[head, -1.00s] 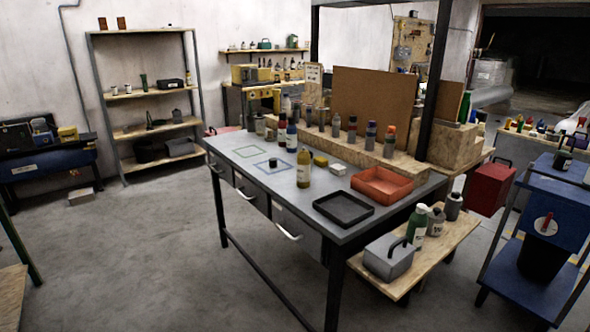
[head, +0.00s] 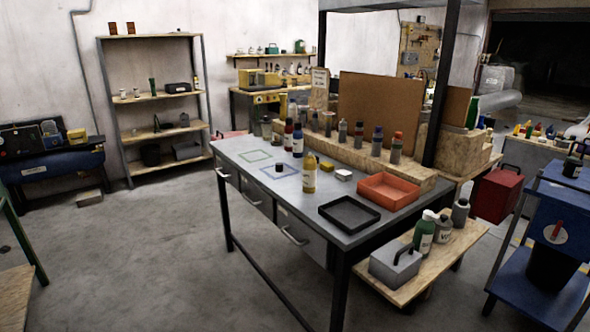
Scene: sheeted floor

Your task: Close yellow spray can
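A yellow spray can (head: 310,175) stands upright on the grey workbench (head: 262,205), near its front edge. Its top is too small to tell in detail. A small black cap-like piece (head: 280,168) sits to its left, by the blue square outline (head: 279,179) on the bench top. Neither of my grippers shows in the head view.
A black tray (head: 348,225), an orange tray (head: 384,201), a small yellow block (head: 326,166) and a white block (head: 343,175) lie right of the can. Several other bottles stand behind on a wooden ledge (head: 405,170). Open floor (head: 130,250) lies left.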

